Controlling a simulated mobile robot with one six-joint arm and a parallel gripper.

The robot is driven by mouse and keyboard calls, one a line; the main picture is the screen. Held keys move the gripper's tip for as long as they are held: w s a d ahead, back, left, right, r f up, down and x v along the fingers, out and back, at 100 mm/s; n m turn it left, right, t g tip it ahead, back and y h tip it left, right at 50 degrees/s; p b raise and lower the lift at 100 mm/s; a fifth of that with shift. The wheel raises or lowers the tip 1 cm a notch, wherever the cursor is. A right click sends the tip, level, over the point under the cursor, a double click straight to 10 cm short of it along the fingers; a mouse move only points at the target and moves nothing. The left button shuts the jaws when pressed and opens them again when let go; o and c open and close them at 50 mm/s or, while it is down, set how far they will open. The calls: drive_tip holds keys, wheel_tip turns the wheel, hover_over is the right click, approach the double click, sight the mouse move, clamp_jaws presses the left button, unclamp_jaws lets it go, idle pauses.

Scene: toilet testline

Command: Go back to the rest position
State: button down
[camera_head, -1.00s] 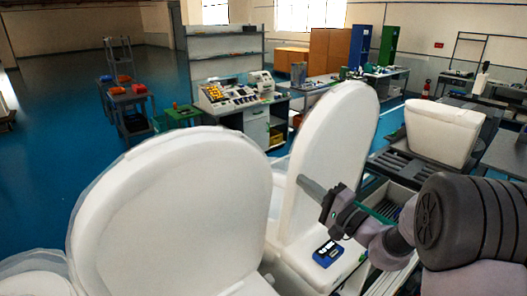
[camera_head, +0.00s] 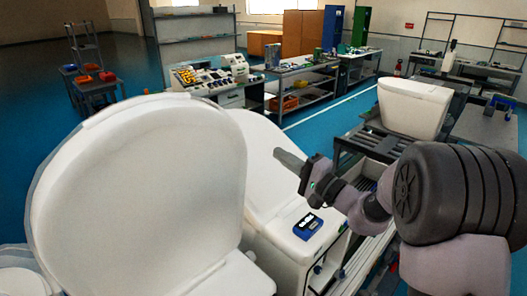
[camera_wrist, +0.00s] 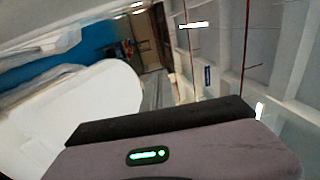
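My gripper (camera_head: 284,156) is at the centre of the head view, at the end of my arm reaching in from the right. It is above the second white toilet (camera_head: 262,160), whose lid is no longer standing up in view. I cannot tell whether it touches the toilet. Its fingers show as one grey shape pointing left, and I cannot tell whether they are open or shut. No held thing shows. The wrist view shows the dark edge of my gripper (camera_wrist: 160,122) and a blurred white surface (camera_wrist: 80,112) beyond it.
A nearer white toilet with its lid (camera_head: 140,165) upright fills the left front. A blue device (camera_head: 308,226) sits on the second toilet's side. A white tank (camera_head: 412,106) stands on a dark rack at the right. Benches are behind; blue floor is open at the left.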

drive_tip(key=shift+s+d, duration=0.2)
drive_tip(key=shift+s, duration=0.05)
drive_tip(key=s+a+f+n+g+b, duration=0.1)
drive_tip(key=s+a+g, duration=0.1)
drive_tip(key=s, duration=0.1)
drive_tip(key=s+a+n+g+b, duration=0.1)
drive_tip(key=s+a+g+b, duration=0.1)
drive_tip(key=s, duration=0.2)
drive_tip(key=s+a+f+n+g+b, duration=0.1)
drive_tip(key=s+a+g, duration=0.1)
drive_tip(key=s+a, duration=0.1)
drive_tip(key=shift+s+a+f+y, duration=0.1)
drive_tip(key=shift+s+f+y, duration=0.1)
drive_tip(key=shift+f+y, duration=0.2)
drive_tip(key=s+a+f+n+g+h+b, duration=0.1)
drive_tip(key=s+f+g+h+b, duration=0.1)
drive_tip(key=s+f, duration=0.35)
drive_tip(key=s+a+f+n+g+h+b, duration=0.1)
drive_tip(key=s+f+g+h+b, duration=0.15)
drive_tip(key=s, duration=0.55)
drive_tip(key=s+d+f+t+h+b, duration=0.2)
drive_tip(key=s+d+f+h+b, duration=0.4)
drive_tip(key=s+d, duration=0.5)
wheel_tip(320, 180, down, 4)
drive_tip(key=shift+d+r+h, duration=0.25)
drive_tip(key=shift+d+h, duration=0.9)
